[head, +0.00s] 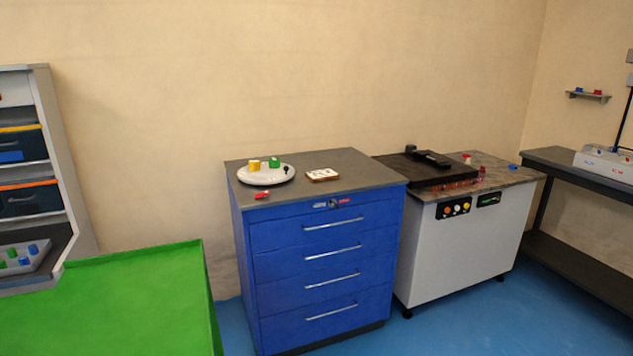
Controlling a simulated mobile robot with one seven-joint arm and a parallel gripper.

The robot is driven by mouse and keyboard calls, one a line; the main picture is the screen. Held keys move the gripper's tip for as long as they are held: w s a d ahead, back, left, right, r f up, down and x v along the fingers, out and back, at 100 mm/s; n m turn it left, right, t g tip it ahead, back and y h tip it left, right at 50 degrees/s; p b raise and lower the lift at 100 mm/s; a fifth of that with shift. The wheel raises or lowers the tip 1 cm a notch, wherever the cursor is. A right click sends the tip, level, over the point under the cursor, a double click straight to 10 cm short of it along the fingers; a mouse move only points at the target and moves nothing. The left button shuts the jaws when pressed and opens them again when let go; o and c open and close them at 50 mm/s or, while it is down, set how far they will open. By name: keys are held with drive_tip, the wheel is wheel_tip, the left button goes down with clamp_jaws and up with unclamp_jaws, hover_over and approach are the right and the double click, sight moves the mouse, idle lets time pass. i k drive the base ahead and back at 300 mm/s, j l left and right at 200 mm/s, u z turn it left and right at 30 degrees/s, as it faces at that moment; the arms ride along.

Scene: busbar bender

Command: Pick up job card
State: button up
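A small white card-like piece with dark marks and a brown edge (322,174) lies on the grey top of the blue drawer cabinet (312,205). It looks like the job card, but its print is too small to read. It lies flat to the right of a round white tray (262,180) and apart from it. My gripper is not in this view.
The tray bears yellow and green blocks. A red item (262,195) lies near the cabinet's front edge. A white machine (453,245) stands to the right. A green surface (130,300) fills the lower left, beside a shelf unit (50,150). Blue floor is open in front.

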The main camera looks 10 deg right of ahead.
sight(323, 175)
drive_tip(key=i+l, duration=0.1)
drive_tip(key=l, duration=0.25)
drive_tip(key=i+l+z, duration=0.1)
drive_tip(key=l, duration=0.25)
drive_tip(key=i+l, duration=0.1)
drive_tip(key=l, duration=0.2)
drive_tip(key=i+l+z, duration=0.3)
drive_tip(key=i+l, duration=0.4)
drive_tip(key=i+j, duration=0.15)
drive_tip(key=i, duration=0.3)
drive_tip(key=i+j+z, duration=0.1)
drive_tip(key=i, duration=0.3)
drive_tip(key=i+j, duration=0.2)
drive_tip(key=i, duration=0.25)
drive_tip(key=i+j+z, duration=0.15)
drive_tip(key=i, duration=0.25)
